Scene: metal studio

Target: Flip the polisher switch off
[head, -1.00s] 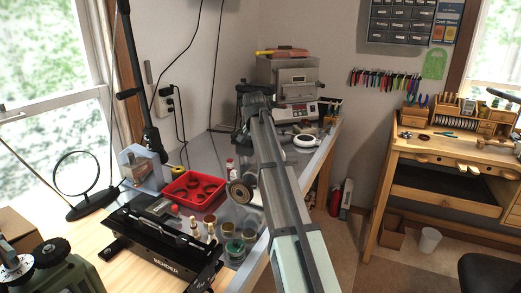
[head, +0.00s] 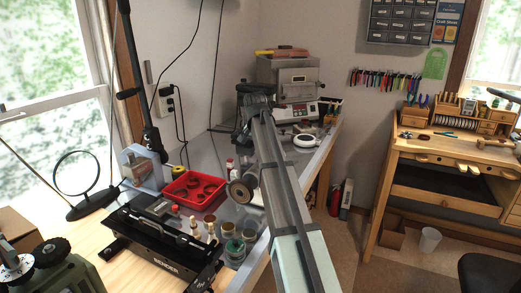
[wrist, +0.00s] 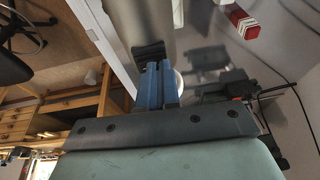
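A round polishing wheel (head: 240,192) shows just left of my arm, at the bench's right side in the head view. The rest of the polisher is mostly hidden behind my arm there, and I cannot make out its switch. In the wrist view, the blue fingers of my gripper (wrist: 160,70) are close together, with nothing visible between them. Their tips are near a dark patch (wrist: 150,50) on a grey metallic surface (wrist: 140,20). I cannot tell whether that patch is the switch, or whether the fingers touch it. My gripper's fingertips are hidden in the head view.
A red tray (head: 194,205) of rings, a black bender (head: 165,240) and several jars (head: 233,250) stand on the bench left of my arm. A kiln (head: 288,75) stands at the back. A wooden workbench (head: 440,155) is at the right, with open floor between.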

